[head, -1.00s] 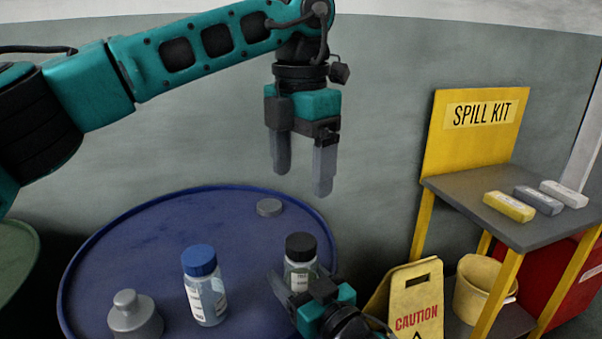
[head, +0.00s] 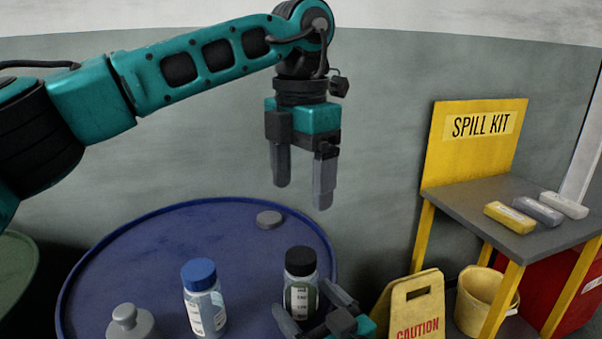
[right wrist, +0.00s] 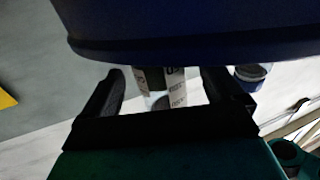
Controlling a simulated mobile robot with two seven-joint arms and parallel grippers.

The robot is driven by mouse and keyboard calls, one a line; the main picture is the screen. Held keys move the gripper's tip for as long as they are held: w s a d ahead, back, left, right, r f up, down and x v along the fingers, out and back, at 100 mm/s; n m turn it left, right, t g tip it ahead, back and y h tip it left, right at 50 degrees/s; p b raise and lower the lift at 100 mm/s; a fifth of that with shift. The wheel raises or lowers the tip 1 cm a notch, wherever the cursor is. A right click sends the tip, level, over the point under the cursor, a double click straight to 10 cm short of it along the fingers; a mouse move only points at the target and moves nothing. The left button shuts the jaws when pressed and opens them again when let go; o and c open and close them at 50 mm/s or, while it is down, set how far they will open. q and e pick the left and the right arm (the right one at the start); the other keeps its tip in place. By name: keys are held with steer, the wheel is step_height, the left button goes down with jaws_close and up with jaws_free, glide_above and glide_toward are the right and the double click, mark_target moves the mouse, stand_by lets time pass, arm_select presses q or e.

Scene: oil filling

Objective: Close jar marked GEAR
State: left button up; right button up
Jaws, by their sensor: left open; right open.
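A clear jar with a black cap (head: 300,262) stands upright on the blue drum; its white and green label is too small to read. A blue-capped jar (head: 205,300) stands left of it, label also unreadable. A small flat grey disc (head: 269,219) lies at the drum's back. My right gripper (head: 303,297) is open at the black-capped jar, a finger on either side of its lower part; contact cannot be told. In the right wrist view, a labelled jar (right wrist: 160,85) shows between the open fingers. My left gripper (head: 302,197) is open and empty, above the drum's back right.
A grey container (head: 130,323) stands at the drum's front left. The blue drum top (head: 130,255) is clear at the back left. A caution sign (head: 415,300), a bucket (head: 485,290) and the yellow spill kit stand (head: 475,215) are to the right.

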steer(key=v, duration=0.8)
steer(key=shift+s+d, duration=0.25)
steer(key=shift+s, duration=0.05)
